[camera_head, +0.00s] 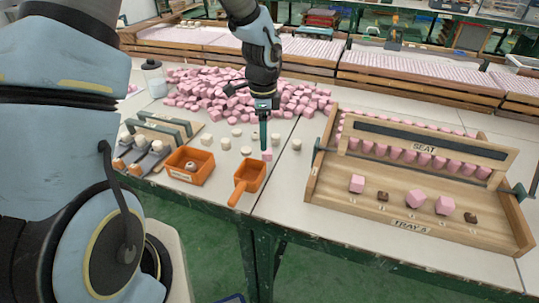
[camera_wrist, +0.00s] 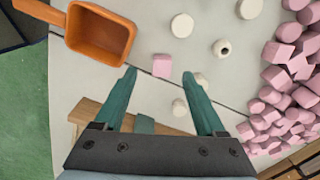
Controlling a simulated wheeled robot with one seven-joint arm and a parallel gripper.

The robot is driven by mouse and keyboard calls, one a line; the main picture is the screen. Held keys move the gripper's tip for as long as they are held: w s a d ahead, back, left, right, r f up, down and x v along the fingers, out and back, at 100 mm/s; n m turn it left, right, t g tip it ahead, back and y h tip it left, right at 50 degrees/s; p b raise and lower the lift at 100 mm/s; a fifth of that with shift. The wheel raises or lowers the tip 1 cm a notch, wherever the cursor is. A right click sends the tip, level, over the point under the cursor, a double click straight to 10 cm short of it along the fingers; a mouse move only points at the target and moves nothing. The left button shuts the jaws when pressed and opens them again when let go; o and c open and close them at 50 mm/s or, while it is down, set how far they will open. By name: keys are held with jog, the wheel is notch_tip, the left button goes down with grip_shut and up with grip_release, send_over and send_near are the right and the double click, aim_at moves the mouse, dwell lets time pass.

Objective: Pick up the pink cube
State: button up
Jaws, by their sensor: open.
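A pink cube (camera_wrist: 162,66) sits alone on the pale table, close to the orange scoop; it also shows in the head view (camera_head: 267,155), just below my gripper's fingertips. My gripper (camera_wrist: 160,76) is open and empty, with its green fingers spread. In the wrist view the cube lies just past the fingertips and between their lines, apart from both. In the head view my gripper (camera_head: 263,146) points down above the table, and one finger hides the other.
An orange scoop (camera_head: 248,178) and an orange bin (camera_head: 187,167) stand near the front edge. Several pale round pieces (camera_head: 246,151) lie around the cube. A pile of pink cubes (camera_head: 200,90) is behind. A wooden tray (camera_head: 410,224) holding pink cubes is at right.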

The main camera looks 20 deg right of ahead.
aim_at(267, 155)
jog(key=shift+w+d+f+p, duration=0.15)
jog(key=shift+f+p, duration=0.25)
jog(key=shift+f, duration=1.15)
jog(key=shift+s+d+f+p, duration=0.1)
jog(key=shift+f+p, duration=0.25)
jog(key=shift+f, duration=1.15)
grip_shut()
